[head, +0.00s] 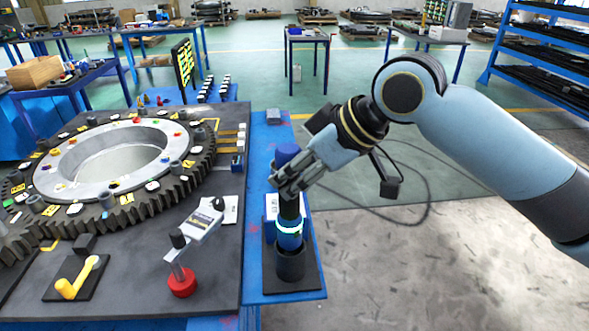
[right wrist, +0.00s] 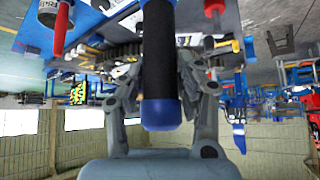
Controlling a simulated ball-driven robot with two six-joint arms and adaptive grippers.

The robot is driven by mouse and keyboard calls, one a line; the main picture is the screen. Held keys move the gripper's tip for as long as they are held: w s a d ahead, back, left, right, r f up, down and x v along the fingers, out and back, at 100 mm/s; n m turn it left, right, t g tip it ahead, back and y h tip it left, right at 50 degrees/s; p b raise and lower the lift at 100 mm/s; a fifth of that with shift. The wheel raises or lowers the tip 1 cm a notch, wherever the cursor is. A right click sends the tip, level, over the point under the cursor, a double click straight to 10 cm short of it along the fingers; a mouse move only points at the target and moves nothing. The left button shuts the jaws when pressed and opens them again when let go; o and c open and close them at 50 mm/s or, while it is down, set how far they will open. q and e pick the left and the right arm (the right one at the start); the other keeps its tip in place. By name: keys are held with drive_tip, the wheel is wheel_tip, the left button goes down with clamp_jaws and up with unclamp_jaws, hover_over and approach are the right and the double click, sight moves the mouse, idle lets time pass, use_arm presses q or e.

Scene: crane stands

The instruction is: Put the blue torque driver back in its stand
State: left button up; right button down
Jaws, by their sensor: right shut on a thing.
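The blue torque driver (head: 289,236) has a blue cap, a black grip and a blue lower body with a pale glowing ring. My right gripper (head: 288,184) is shut around its upper part, just below the cap. The driver is upright, and its lower end meets the mouth of the dark cup-shaped stand (head: 291,267). How deep it sits is hidden by the cup wall. In the right wrist view the black grip and blue end of the driver (right wrist: 160,60) show between my fingers. My left gripper is out of view.
The stand is on a dark plate on a narrow blue table (head: 257,240). To its left, a dark bench carries a large gear ring (head: 190,172), a grey tool with a red base (head: 182,281) and a yellow-handled piece (head: 82,277). A white box is behind the driver. Open floor lies right.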

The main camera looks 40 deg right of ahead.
drive_tip(key=shift+f+b, duration=1)
drive_tip(key=shift+f, duration=0.9)
drive_tip(key=c, duration=0.8)
unclamp_jaws()
drive_tip(key=shift+f, duration=0.15)
drive_tip(key=shift+p+v, duration=1.05)
drive_tip(key=shift+p, duration=0.1)
drive_tip(key=p+v, duration=0.3)
